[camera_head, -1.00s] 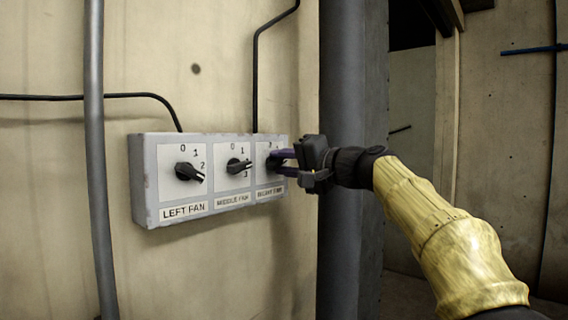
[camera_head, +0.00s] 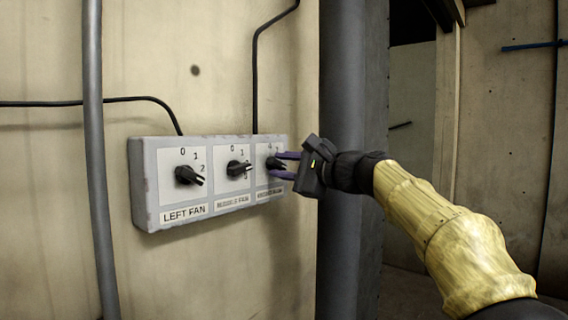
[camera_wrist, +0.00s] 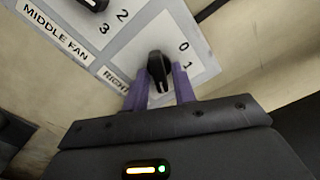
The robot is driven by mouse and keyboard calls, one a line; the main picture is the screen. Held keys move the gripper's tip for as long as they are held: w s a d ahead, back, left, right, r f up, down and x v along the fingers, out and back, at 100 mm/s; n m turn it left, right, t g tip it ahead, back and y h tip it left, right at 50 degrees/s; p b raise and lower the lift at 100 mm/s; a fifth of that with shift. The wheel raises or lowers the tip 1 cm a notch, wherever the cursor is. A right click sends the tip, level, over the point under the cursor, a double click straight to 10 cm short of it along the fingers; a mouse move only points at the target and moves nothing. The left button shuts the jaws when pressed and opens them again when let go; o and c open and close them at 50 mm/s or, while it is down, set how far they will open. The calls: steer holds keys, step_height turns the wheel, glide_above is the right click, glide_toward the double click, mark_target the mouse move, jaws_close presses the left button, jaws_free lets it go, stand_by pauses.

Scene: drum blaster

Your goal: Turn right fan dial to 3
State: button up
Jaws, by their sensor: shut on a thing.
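The right fan dial (camera_head: 272,163) is a black knob on the right plate of a grey control box. It also shows in the wrist view (camera_wrist: 157,68). My gripper (camera_head: 276,165) has its two purple fingers shut on the knob, one on each side; it shows in the wrist view too (camera_wrist: 160,82). In the wrist view, the knob's white-marked end points down in the picture, towards the plate's lower right. The plate's 0 and 1 are visible there; the other numbers are hidden by my fingers and gripper body.
The left fan dial (camera_head: 189,175) and middle fan dial (camera_head: 238,168) sit beside it on the grey box (camera_head: 149,185). A thin pipe (camera_head: 96,150) stands left and a thick dark column (camera_head: 342,90) right. Black cables run to the box top.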

steer(key=shift+m, duration=0.5)
steer(key=o, duration=0.7)
steer(key=shift+w+d, duration=0.1)
steer(key=shift+f, duration=0.1)
steer(key=b+v, duration=0.7)
steer(key=v, duration=1)
steer(key=shift+d, duration=0.2)
